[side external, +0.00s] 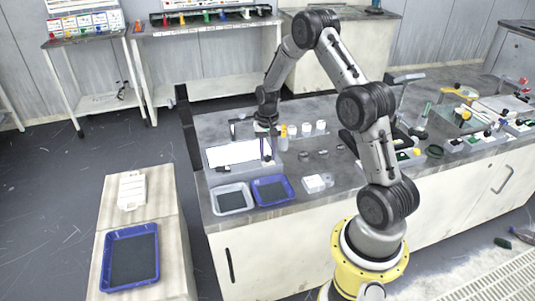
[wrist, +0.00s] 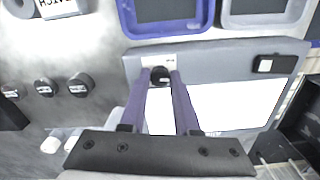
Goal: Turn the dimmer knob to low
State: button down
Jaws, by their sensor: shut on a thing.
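The dimmer knob (wrist: 160,77) is a small black round knob on the grey frame of a light box (wrist: 215,60). In the wrist view my gripper (wrist: 161,72) has its two long purple fingers on either side of the knob, shut on it. The fingers hide part of the knob, and its setting cannot be read. In the side external view my gripper (side external: 267,160) points down at the right end of the light box (side external: 210,164). The box's white panel looks bright. The knob is too small to make out there.
A blue tray (side external: 290,194) and a grey tray (side external: 219,208) lie in front of the light box. Several dark round pieces (wrist: 80,84) lie to one side. Small capped bottles (side external: 283,142) stand close behind my gripper. A black switch (wrist: 265,65) is on the box frame.

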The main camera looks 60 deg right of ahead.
aim_at(267, 156)
jog(key=n, duration=0.5)
jog(key=shift+n, duration=0.3)
jog(key=n, duration=0.5)
jog(key=shift+r+n, duration=0.1)
jog(key=shift+n, duration=0.3)
jog(key=c, duration=0.6)
grip_release()
jog(key=shift+c, duration=0.2)
notch_tip(267, 156, up, 14)
